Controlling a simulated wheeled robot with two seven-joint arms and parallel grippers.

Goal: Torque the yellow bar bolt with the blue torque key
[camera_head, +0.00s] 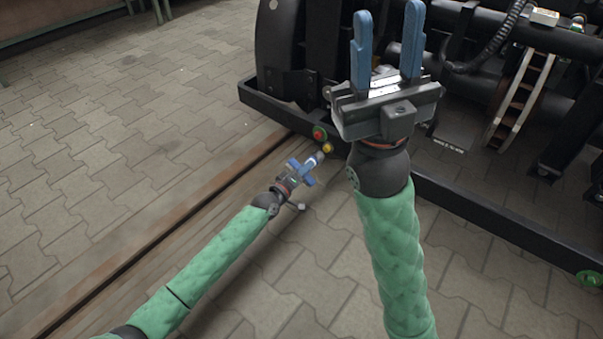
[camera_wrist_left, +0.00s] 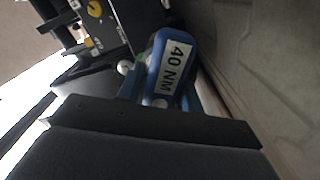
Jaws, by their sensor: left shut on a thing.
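The yellow bar bolt (camera_head: 328,148) sits on the low black bar of the bogie, just below a red-and-green bolt (camera_head: 320,133). My left gripper (camera_head: 302,171) is shut on the blue torque key (camera_head: 314,160). The key points up and right at the yellow bolt, its tip close to it; I cannot tell whether they touch. In the left wrist view the blue key (camera_wrist_left: 172,72) shows a white "40 NM" label between the fingers. My right gripper (camera_head: 388,30) is open and empty, raised in front of the bogie, its two blue fingers pointing up.
The black bar (camera_head: 480,213) runs along the bogie's near side, with a green bolt (camera_head: 589,278) at its right end. Dark bogie parts fill the upper right. A rusty rail (camera_head: 170,225) crosses the paved floor. The paving at left is clear.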

